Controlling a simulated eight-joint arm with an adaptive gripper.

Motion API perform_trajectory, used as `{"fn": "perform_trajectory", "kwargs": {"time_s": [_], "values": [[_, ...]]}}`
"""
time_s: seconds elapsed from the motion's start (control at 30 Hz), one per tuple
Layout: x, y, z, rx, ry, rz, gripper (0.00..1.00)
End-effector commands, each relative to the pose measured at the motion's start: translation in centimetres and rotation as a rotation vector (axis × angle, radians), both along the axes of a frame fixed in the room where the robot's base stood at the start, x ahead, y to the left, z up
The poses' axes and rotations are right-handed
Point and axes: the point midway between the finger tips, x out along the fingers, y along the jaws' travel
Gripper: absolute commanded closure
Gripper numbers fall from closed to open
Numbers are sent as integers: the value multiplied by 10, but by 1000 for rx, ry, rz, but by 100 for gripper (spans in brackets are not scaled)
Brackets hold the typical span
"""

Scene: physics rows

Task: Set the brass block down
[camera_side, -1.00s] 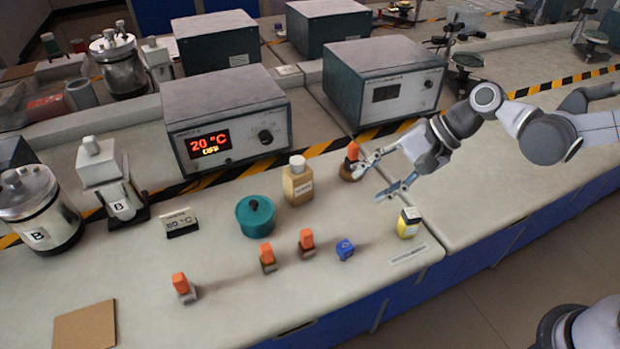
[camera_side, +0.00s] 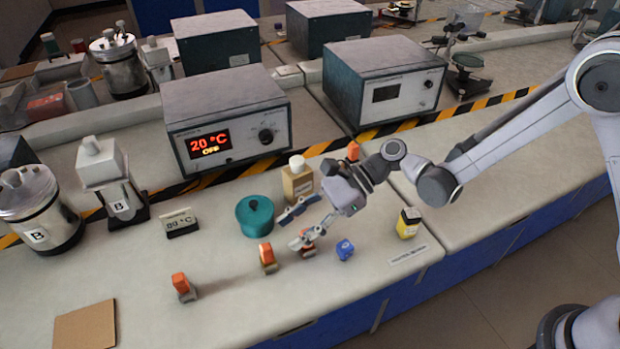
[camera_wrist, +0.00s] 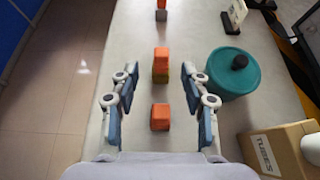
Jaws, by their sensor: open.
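A block with an orange top and an olive-yellow base, which looks like the brass block (camera_side: 267,262), stands on the bench; in the wrist view it (camera_wrist: 160,74) is ahead, between the fingertips in the picture. A similar block with a reddish-brown base (camera_side: 307,251) stands right of it, partly hidden by a finger; in the wrist view it (camera_wrist: 160,118) is nearer, between the fingers. My gripper (camera_side: 291,230) is open and empty, low over the bench by these two blocks. Whether a finger touches the reddish-brown block, I cannot tell.
A blue item (camera_side: 345,250) and a yellow bottle (camera_side: 408,224) are to the right. A grey-based block (camera_side: 184,288) and a brown pad (camera_side: 85,326) are to the left, with clear bench between.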

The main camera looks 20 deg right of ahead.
Motion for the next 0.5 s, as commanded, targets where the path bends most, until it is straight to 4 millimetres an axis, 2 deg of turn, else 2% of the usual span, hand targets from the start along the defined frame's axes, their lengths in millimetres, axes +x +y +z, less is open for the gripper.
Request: {"fn": "perform_trajectory", "kwargs": {"time_s": [0.1, 0.37, 0.5], "values": [[0, 14, -8, -1, -1, 2, 54], [1, 29, -17, -2, -2, 0, 54], [1, 46, -28, -2, -4, 2, 54]]}}
